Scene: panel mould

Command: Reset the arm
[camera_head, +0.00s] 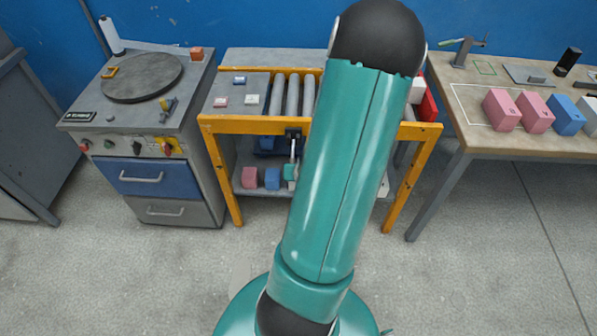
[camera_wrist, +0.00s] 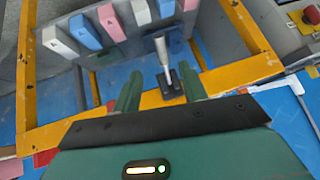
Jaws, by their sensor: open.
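My gripper (camera_wrist: 158,82) shows in the wrist view with its two green fingers apart. A grey lever (camera_wrist: 162,50) on a black mount (camera_wrist: 171,84) shows between and beyond the fingers. I cannot tell whether they touch it. In the head view my teal arm rises through the middle of the picture and hides part of the orange-framed roller bench (camera_head: 250,125). The lever (camera_head: 294,150) hangs at the front of this bench, left of my arm. My gripper cannot be made out clearly there.
Pink and blue blocks (camera_head: 272,178) lie on the bench's lower shelf. A grey cabinet with a round turntable (camera_head: 142,78) stands left. A wooden table (camera_head: 470,135) with several pink and blue blocks stands right. The floor in front is clear.

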